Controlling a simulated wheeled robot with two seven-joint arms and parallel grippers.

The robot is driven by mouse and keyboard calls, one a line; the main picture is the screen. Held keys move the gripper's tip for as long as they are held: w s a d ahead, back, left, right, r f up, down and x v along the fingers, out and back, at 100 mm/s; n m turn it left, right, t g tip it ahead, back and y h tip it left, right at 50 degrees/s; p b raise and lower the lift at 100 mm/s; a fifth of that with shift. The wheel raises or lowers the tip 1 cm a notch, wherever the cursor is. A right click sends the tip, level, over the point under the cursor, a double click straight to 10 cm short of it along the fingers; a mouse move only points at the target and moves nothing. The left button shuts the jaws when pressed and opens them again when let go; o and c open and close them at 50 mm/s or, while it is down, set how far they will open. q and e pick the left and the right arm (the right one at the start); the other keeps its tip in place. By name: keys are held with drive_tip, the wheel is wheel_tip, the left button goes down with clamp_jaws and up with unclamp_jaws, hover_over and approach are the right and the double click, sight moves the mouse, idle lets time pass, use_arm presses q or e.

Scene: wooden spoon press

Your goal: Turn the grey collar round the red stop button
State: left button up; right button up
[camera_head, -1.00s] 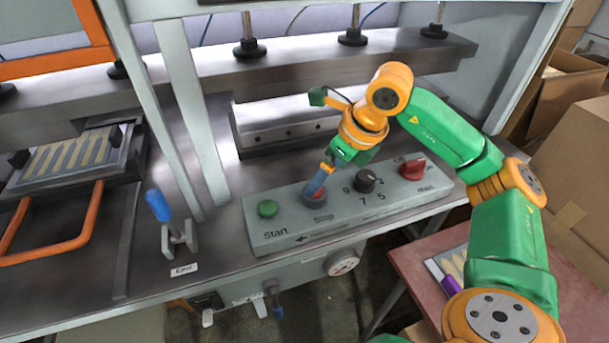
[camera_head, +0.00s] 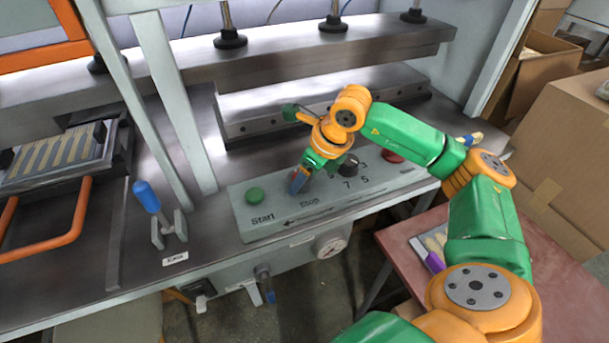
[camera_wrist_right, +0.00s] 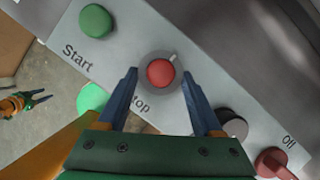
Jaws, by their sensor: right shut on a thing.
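The red stop button (camera_wrist_right: 161,72) sits in its round grey collar (camera_wrist_right: 146,85) on the control panel, above the partly hidden word "Stop". My right gripper (camera_wrist_right: 160,76) has one blue finger on each side of the collar and is shut on it. A light mark shows on the collar's upper right edge. In the head view my right gripper (camera_head: 298,184) reaches down to the panel and hides the button and collar. My left gripper (camera_wrist_right: 38,98) shows small at the left edge of the right wrist view, its fingers apart and empty.
On the grey panel (camera_head: 245,225), the green start button (camera_head: 255,195) is left of the collar; a black knob (camera_head: 348,165) and a red switch (camera_head: 393,156) are to the right. A blue-handled lever (camera_head: 147,196) stands left of the panel. Press uprights (camera_head: 175,100) rise behind.

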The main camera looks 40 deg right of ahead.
drive_tip(key=m, duration=0.1)
drive_tip(key=m+h+b, duration=0.1)
drive_tip(key=m, duration=0.1)
drive_tip(key=shift+a+m, duration=0.25)
drive_tip(key=shift+m, duration=0.05)
drive_tip(key=shift+a+m+h+b, duration=0.2)
drive_tip(key=shift+m+h+b, duration=0.7)
drive_tip(key=shift+m, duration=1.4)
drive_tip(key=shift+h, duration=0.3)
drive_tip(key=o, duration=1.3)
drive_tip(key=shift+o, duration=0.2)
drive_tip(key=shift+r, duration=0.1)
